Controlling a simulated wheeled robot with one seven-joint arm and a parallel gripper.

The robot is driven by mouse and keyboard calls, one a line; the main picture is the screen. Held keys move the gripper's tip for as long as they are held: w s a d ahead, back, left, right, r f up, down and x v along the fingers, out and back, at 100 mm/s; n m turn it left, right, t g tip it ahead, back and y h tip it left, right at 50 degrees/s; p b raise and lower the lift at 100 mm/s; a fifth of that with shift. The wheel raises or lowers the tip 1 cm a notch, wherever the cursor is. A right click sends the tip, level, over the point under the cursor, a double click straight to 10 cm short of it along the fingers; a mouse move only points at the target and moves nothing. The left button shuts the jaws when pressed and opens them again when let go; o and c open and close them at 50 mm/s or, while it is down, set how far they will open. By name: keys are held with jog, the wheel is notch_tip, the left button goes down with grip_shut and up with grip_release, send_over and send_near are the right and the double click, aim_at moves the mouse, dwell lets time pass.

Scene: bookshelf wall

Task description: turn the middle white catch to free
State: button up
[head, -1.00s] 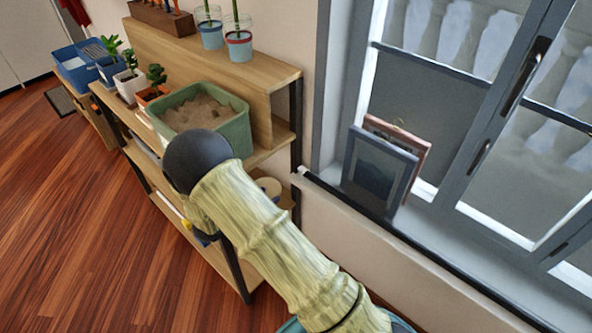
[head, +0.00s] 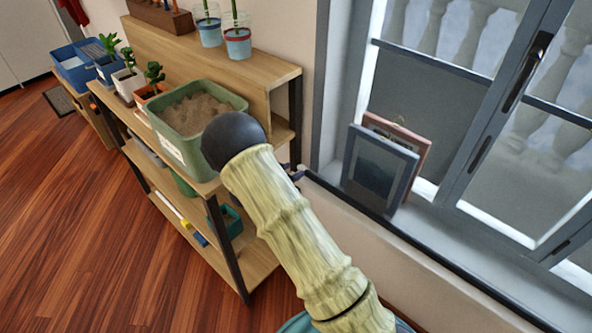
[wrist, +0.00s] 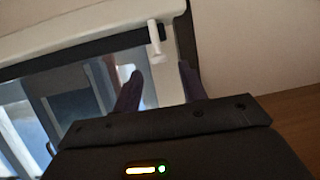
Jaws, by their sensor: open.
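One white catch (wrist: 155,38) shows in the wrist view, a small lever standing out from the dark rail along the window sill. I cannot tell from this view whether it is the middle one. My gripper (wrist: 158,78) is open and empty, with its two dark fingers pointing toward the catch. The catch lies just beyond the fingertips, roughly in line with the gap between them. In the head view my arm hides most of the gripper, and only a small dark part shows by the rail's left end. The catch cannot be made out there.
The dark rail (head: 420,243) runs along the window sill's front edge. Two framed pictures (head: 378,168) lean on the sill. A wooden shelf (head: 262,70) stands left of the window, holding a green sand bin (head: 172,150) and potted plants. The floor at left is clear.

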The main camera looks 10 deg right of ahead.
jog(key=shift+x, duration=1.45)
grip_shut()
